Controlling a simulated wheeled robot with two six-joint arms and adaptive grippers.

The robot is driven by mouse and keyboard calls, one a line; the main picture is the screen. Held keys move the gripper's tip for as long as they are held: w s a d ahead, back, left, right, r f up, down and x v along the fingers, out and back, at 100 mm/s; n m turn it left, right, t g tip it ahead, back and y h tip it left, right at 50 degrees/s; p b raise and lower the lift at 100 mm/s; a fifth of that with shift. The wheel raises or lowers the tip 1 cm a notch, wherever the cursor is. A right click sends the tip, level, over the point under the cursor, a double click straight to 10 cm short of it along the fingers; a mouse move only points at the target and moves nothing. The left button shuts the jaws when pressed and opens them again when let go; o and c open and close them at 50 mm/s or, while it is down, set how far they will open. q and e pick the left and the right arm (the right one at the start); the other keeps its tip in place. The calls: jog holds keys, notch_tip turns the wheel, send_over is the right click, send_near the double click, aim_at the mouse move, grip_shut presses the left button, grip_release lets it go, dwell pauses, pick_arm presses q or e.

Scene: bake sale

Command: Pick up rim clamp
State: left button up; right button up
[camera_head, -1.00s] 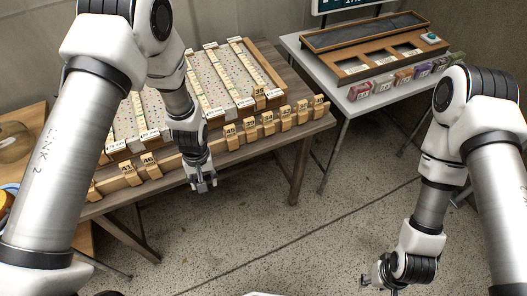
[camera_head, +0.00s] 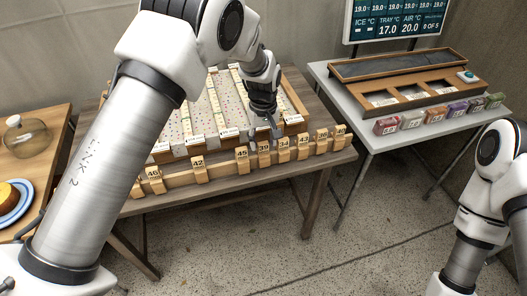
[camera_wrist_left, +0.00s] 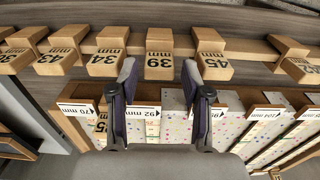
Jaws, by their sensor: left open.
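The rim clamps are wooden blocks with black millimetre numbers, set in a row on a wooden rail along the table's front. The 39 clamp (camera_head: 264,146) is also in the left wrist view (camera_wrist_left: 159,66), lined up between my fingertips. The 45 clamp (camera_wrist_left: 214,68) and the 34 clamp (camera_wrist_left: 106,64) stand on either side of it. My left gripper (camera_head: 266,133) is open and empty, close to the 39 clamp; its two dark fingers show in the left wrist view (camera_wrist_left: 158,70). I cannot tell whether they touch it. My right gripper is out of view.
Speckled strips with white labels (camera_head: 197,112) lie in a wooden rack behind the rail. A grey table (camera_head: 352,103) at the right carries a wooden tray unit (camera_head: 350,70) and several coloured packs. A blue plate with a cake (camera_head: 12,212) is at the left.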

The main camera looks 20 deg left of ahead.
aim_at(263, 153)
pick_arm(q)
jog(key=f, duration=0.3)
jog(key=shift+w, duration=0.2)
jog(key=shift+s+r, duration=0.15)
jog(key=shift+c, duration=1.3)
jog(key=c, duration=0.6)
jog(key=shift+r, duration=0.1)
